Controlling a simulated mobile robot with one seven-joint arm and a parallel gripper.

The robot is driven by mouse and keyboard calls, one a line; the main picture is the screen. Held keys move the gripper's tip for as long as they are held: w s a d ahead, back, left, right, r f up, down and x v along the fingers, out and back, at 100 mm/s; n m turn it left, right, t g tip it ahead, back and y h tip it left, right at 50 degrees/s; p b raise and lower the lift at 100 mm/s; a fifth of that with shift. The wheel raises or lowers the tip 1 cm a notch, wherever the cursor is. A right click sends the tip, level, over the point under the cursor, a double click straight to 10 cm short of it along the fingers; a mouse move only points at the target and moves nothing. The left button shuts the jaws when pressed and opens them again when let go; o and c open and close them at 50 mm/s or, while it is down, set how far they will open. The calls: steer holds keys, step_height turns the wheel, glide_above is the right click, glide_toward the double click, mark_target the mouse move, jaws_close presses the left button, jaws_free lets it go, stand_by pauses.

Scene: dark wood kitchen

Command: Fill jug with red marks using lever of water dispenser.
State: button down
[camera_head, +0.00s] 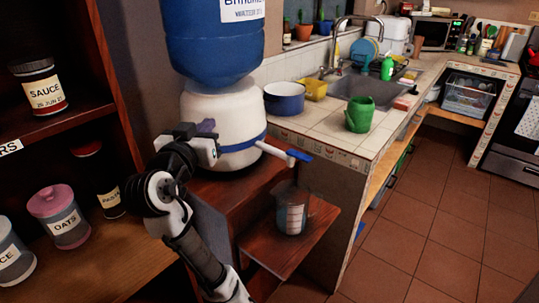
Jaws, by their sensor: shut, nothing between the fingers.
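The water dispenser is a blue bottle (213,45) on a white base (215,115) with a blue band, standing on a wooden stand. Its white spout with a blue lever (299,155) sticks out to the right. A clear jug (291,212) with a pale marked panel stands upright on the low wooden shelf, below the spout. The colour of its marks and any water in it are too small to tell. My gripper (207,145) is shut and empty in front of the white base, left of the lever; its fingertips are hard to make out.
A shelf with labelled jars (58,217) stands close on the left. The tiled floor (430,235) at right is clear.

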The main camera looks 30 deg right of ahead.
steer(key=s+d+f+m+g+h, duration=0.1)
steer(key=s+d+f+m+g, duration=0.1)
steer(key=d, duration=0.4)
steer(key=s+d+f+m+g+h, duration=0.1)
steer(key=s+d+f+m+g, duration=0.2)
steer(key=s+d+g, duration=0.3)
steer(key=shift+d+m, duration=0.4)
steer(key=shift+d, duration=0.05)
steer(key=p, duration=0.2)
glide_above(300, 155)
steer(key=s+a, duration=0.2)
steer(key=s, duration=0.1)
step_height(300, 155, down, 2)
steer(key=f, duration=0.3)
steer(key=f+p, duration=0.1)
steer(key=shift+w+d+f, duration=0.2)
steer(key=shift+w, duration=0.15)
steer(key=shift+f, duration=0.1)
